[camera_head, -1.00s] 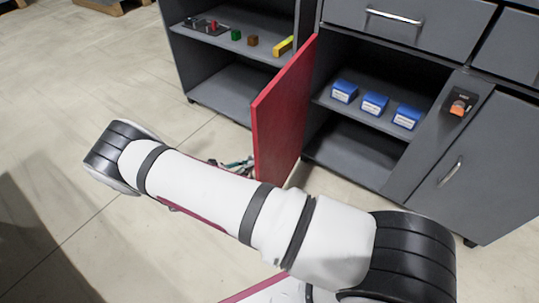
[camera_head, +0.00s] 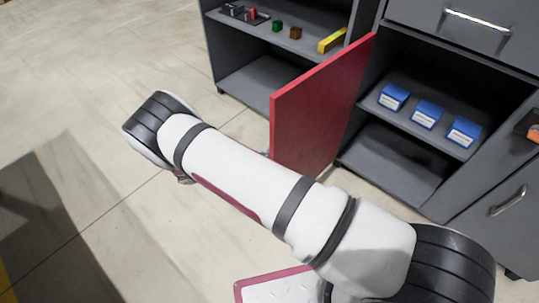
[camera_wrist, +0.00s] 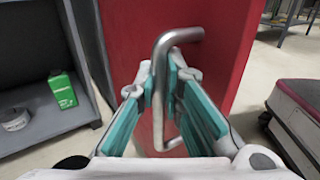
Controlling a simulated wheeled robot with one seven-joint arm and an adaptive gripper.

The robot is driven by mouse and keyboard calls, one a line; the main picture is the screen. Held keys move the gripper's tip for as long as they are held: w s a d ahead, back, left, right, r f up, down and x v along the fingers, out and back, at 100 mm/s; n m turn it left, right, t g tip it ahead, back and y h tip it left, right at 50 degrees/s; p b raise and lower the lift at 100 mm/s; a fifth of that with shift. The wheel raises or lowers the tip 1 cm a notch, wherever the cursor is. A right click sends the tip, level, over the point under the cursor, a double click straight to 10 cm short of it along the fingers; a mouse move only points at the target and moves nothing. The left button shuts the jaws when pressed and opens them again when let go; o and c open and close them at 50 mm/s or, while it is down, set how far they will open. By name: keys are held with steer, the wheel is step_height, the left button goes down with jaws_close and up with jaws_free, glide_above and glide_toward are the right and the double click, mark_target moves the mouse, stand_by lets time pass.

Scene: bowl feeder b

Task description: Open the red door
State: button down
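The red door (camera_head: 315,112) stands open, swung out from the grey cabinet, with its open compartment to the right. In the wrist view the red door (camera_wrist: 218,60) fills the centre, with its bent metal handle (camera_wrist: 160,95) in front. My gripper (camera_wrist: 162,78) has its teal-padded fingers on both sides of the handle's upright bar, closed in on it.
Blue boxes (camera_head: 427,115) sit on the right compartment's shelf. The left compartment holds small coloured blocks (camera_head: 295,33) and a yellow piece (camera_head: 332,40). Open floor (camera_head: 75,95) lies to the left.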

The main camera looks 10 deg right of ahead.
steer(key=c, duration=1.7)
jaws_free()
steer(key=a, duration=1.2)
